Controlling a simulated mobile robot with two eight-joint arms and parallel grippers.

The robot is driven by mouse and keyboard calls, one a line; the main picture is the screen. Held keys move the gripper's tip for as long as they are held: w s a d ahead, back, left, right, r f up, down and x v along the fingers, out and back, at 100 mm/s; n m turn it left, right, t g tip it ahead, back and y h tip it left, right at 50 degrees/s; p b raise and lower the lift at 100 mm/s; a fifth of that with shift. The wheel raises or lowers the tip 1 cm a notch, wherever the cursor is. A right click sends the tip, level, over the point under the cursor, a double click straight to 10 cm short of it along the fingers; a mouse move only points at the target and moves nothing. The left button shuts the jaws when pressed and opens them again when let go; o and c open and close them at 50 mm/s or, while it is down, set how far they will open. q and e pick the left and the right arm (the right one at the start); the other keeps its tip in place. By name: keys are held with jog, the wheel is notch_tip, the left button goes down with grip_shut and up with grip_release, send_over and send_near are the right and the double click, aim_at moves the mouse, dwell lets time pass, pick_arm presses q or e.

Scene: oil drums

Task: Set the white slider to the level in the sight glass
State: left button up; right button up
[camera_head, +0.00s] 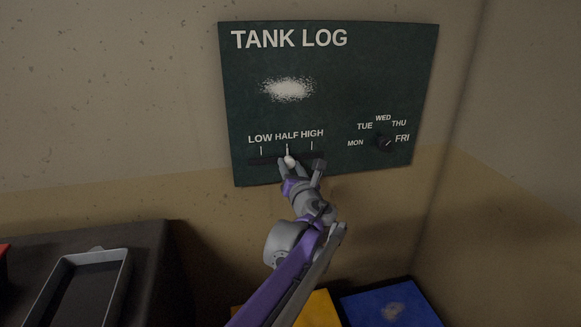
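The dark green TANK LOG board (400,60) hangs on the wall. Its LOW, HALF, HIGH scale has a dark horizontal slot (262,161) below it. The white slider (290,160) sits in this slot under the HALF mark. My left gripper (301,166) is at the slot with its fingers apart, and the slider shows between them, closer to the left finger. I cannot tell whether a finger touches it. My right gripper and the sight glass are not in view.
A dark day dial (384,143) is at the board's right, beside FRI. A whitish smudge (288,89) marks the board. A grey tray (94,257) lies on a dark surface at lower left. Yellow (318,311) and blue (393,306) tops stand below the board.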

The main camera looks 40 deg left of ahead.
pick_arm(q)
grip_shut()
dwell(1.1)
